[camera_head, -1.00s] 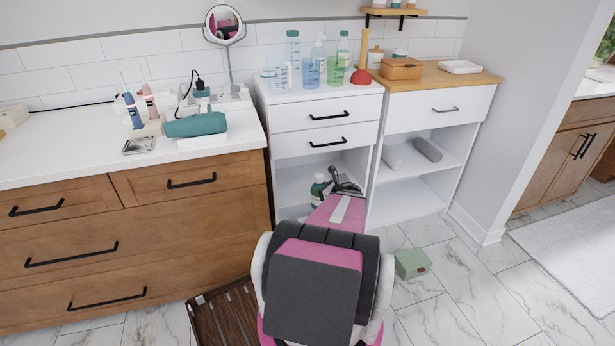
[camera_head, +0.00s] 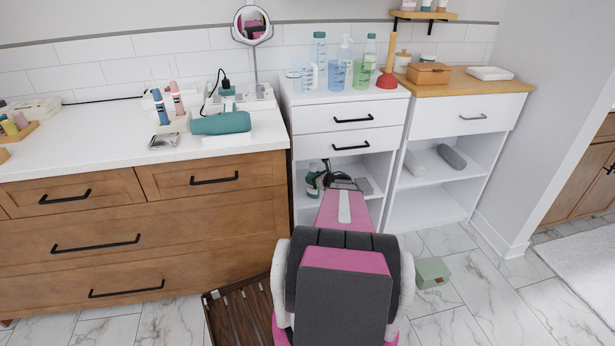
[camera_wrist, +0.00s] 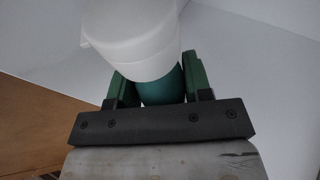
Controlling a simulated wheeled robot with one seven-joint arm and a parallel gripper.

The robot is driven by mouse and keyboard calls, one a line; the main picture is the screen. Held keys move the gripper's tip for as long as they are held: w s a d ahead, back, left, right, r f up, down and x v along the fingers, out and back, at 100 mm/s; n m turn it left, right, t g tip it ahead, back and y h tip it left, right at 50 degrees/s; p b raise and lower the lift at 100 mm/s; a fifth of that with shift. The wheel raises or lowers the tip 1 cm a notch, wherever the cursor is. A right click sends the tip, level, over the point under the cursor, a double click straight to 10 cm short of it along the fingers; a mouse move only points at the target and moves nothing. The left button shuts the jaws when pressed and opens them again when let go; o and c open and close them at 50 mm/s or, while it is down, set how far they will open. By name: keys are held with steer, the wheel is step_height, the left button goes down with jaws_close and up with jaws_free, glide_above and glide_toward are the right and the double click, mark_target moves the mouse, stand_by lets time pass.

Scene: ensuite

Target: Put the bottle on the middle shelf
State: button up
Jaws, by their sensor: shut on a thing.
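My gripper (camera_head: 322,178) is shut on a green bottle (camera_head: 312,184) with a pale top, at the left side of the open part of the left white cabinet (camera_head: 350,115). My arm hides part of that opening. In the wrist view, the bottle's white top (camera_wrist: 130,42) is close to the camera, and its green body shows between my gripper's two dark green fingers (camera_wrist: 160,82). I cannot tell whether the bottle touches a shelf.
Bottles and a red plunger (camera_head: 388,75) stand on the left cabinet's top. A wooden drawer unit (camera_head: 150,235) stands close on the left. A green box (camera_head: 432,272) lies on the floor at right, and a slatted wooden mat (camera_head: 240,312) lies in front of the drawers.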

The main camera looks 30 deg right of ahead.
steer(key=w, duration=0.1)
steer(key=w+a, duration=0.1)
steer(key=w, duration=0.1)
steer(key=shift+w+a, duration=0.15)
steer(key=shift+w, duration=0.05)
steer(key=shift+f, duration=0.15)
steer(key=o, duration=1.2)
steer(key=shift+o, duration=0.2)
steer(key=s+d, duration=0.4)
steer(key=s, duration=0.8)
steer(key=shift+s+d+r, duration=0.2)
steer(key=shift+d+r, duration=0.05)
steer(key=shift+d, duration=0.05)
